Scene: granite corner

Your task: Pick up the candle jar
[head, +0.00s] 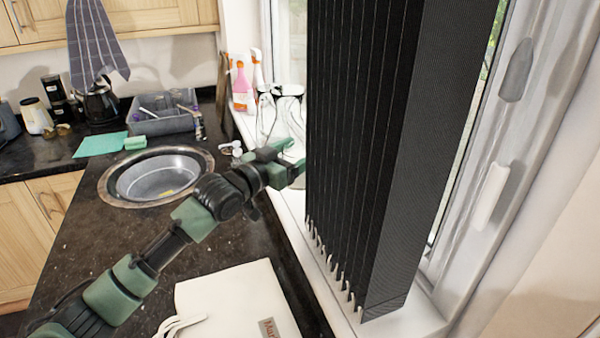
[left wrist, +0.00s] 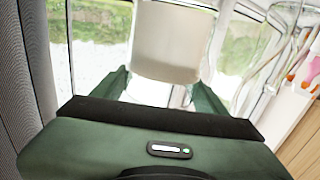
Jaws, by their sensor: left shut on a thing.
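The candle jar (left wrist: 172,45) shows in the left wrist view as a pale, cream-white cylinder in clear glass. It stands between the two green fingers of my left gripper (left wrist: 160,88), which is shut on it. In the head view my left gripper (head: 287,166) is at the window sill, beside the left edge of the dark blind. I cannot make out the candle jar there; the blind and gripper seem to hide it. My right gripper is in neither view.
A dark vertical blind (head: 385,150) hangs close to the right of my left gripper. Clear glassware (head: 280,112) and spray bottles (head: 241,80) stand farther along the sill. A round sink (head: 112,180) and a white binder-like item (head: 235,300) are on the dark counter.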

